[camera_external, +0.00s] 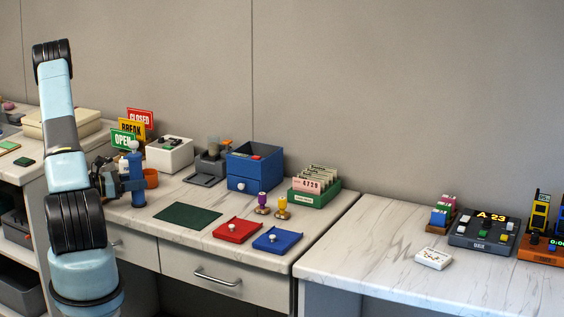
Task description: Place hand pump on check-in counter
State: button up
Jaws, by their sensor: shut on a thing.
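The hand pump (138,199) is a blue upright cylinder with a pale rounded top, in the left part of the view. My gripper (139,184) is shut around its middle, and the dark fingers hide part of it. The pump stands at or just above the left end of the middle marble-topped counter (190,193), which has drawers with metal handles. I cannot tell whether its foot touches the top. No label shows which surface is the check-in counter.
A dark green mat (188,216) lies right of the pump. Red (238,231) and blue (277,240) trays lie near the front edge. An orange cup (151,178), white box (169,154) and blue drawer box (253,169) stand behind. A gap separates the right counter (385,255).

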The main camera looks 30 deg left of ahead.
grip_shut()
jog(key=shift+r, duration=0.1)
jog(key=shift+r, duration=0.3)
notch_tip(320, 180, up, 2)
jog(key=shift+r, duration=0.1)
jog(key=s+d+r, duration=0.5)
jog(key=s+r, duration=0.5)
jog(key=s, duration=0.3)
